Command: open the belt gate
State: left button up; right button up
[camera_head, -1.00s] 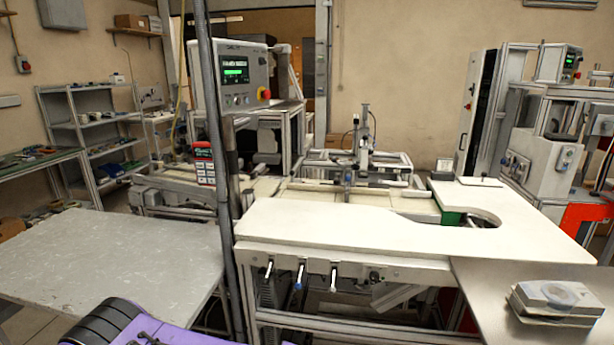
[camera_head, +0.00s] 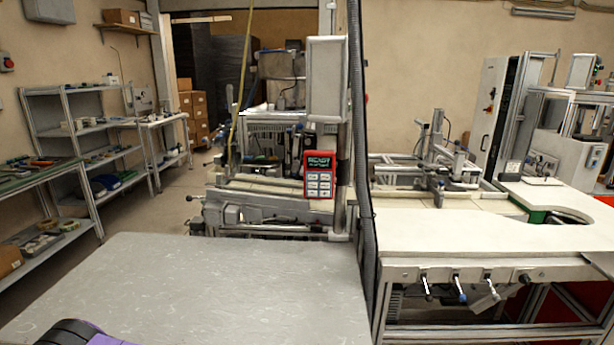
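I cannot tell for certain which part is the belt gate. A low grey conveyor-like unit (camera_head: 270,208) stands behind the grey table, left of the dark post. A red keypad box (camera_head: 319,175) with a small lit screen hangs in front of it. Neither of my grippers shows. A black and purple part, probably mine, is at the bottom left corner.
A grey table (camera_head: 200,285) fills the lower middle, and a dark vertical post (camera_head: 361,150) stands at its right edge. A white worktop (camera_head: 450,235) with levers below is on the right. Shelves (camera_head: 95,140) line the left wall. Floor shows between shelves and table.

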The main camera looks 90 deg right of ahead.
aim_at(432, 185)
jog(key=z, duration=0.2)
jog(key=i, duration=0.1)
jog(key=z, duration=3.75)
